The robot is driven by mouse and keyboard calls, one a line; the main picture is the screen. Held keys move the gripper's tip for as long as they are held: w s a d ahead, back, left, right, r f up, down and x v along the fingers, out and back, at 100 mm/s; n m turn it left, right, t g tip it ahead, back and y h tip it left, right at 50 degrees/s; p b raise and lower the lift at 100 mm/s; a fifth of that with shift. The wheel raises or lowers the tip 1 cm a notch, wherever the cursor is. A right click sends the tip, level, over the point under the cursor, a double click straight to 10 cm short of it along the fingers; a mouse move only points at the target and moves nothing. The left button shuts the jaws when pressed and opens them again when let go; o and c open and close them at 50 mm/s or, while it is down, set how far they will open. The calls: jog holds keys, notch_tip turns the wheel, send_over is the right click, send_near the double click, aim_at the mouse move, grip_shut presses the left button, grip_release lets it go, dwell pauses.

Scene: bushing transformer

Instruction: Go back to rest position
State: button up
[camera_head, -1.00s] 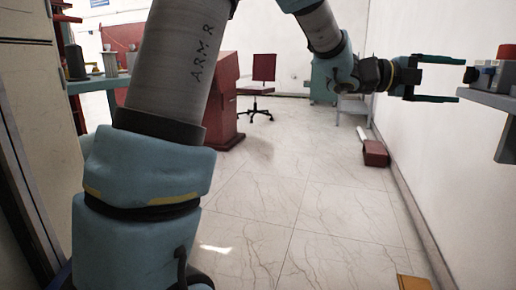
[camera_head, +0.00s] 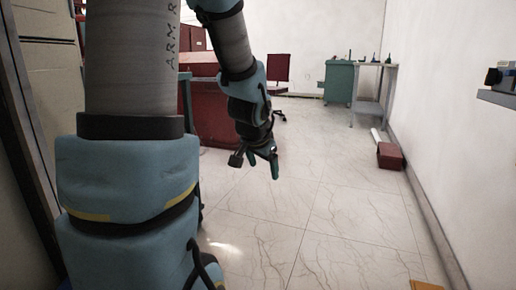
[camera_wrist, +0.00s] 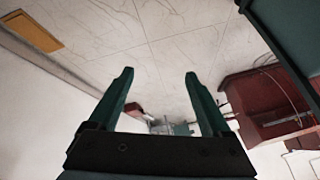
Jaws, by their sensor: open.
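My gripper (camera_head: 262,162) hangs in mid-air over the tiled floor, near the centre of the head view, with its fingers pointing down and away. In the wrist view my gripper (camera_wrist: 160,75) shows two dark green fingers spread apart with nothing between them. My arm comes down from the top left of the head view and hides part of the room behind it.
A wall shelf (camera_head: 497,97) with small parts juts in at right. A dark red box (camera_head: 390,156) lies by the right wall. A green cabinet (camera_head: 338,82), a grey table (camera_head: 372,68) and a red chair (camera_head: 278,68) stand behind. A red desk (camera_head: 215,120) is left of my gripper. The middle floor is clear.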

jog(key=s+a+f+n+g+y, duration=0.1)
jog(key=s+a+f+n+g, duration=0.1)
jog(key=s+a+f+n, duration=0.3)
jog(key=s+a+n+g, duration=0.2)
jog(key=s+a+g, duration=0.1)
jog(key=s, duration=0.5)
notch_tip(320, 180, up, 35)
jog(key=p, duration=3.5)
jog(key=shift+s, duration=0.1)
